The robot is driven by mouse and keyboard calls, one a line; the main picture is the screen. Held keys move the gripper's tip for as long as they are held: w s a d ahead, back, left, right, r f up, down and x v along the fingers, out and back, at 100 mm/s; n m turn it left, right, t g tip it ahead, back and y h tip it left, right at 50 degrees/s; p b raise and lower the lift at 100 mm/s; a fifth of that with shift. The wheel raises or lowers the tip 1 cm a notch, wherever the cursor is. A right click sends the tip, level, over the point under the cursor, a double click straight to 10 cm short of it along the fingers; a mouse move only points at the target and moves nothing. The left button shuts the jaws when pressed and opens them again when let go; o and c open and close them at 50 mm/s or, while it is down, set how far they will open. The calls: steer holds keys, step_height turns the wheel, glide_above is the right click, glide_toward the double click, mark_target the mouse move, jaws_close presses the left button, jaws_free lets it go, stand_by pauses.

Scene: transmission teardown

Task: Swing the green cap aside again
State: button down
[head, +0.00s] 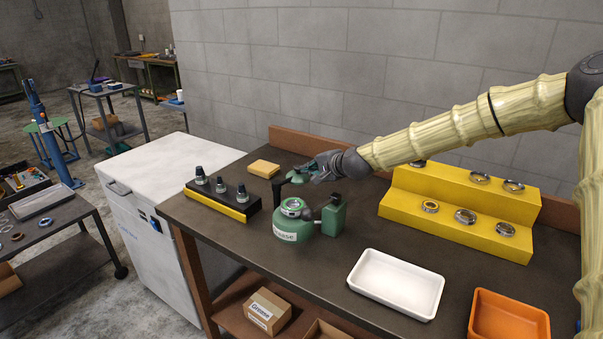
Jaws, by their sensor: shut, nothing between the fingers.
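The green cap (298,177) shows as a small dome above and behind the green grease pot (291,229), beside the pot's open top. The pot's round mouth (292,205) is uncovered and shows a pale metal ring. My gripper (313,170) is shut and empty, right at the cap's right side. I cannot tell whether its fingers touch the cap. A dark upright post (276,192) stands at the pot's back left. A green side canister (333,216) with a black top stands at the pot's right.
A black and yellow holder (228,206) with several grey-tipped parts is at left. A yellow sponge-like block (263,168) lies behind. A yellow stepped rack (457,211) with rings is at right. A white tray (397,309) and an orange bin (507,333) sit in front.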

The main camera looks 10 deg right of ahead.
steer(key=shift+w, duration=0.25)
steer(key=shift+r, duration=0.1)
stand_by(0.6)
steer(key=d+f+b+v, duration=0.1)
steer(key=v, duration=1.2)
steer(key=shift+s+d+r, duration=0.15)
steer(key=shift+s+r, duration=0.05)
steer(key=shift+s, duration=0.05)
stand_by(0.3)
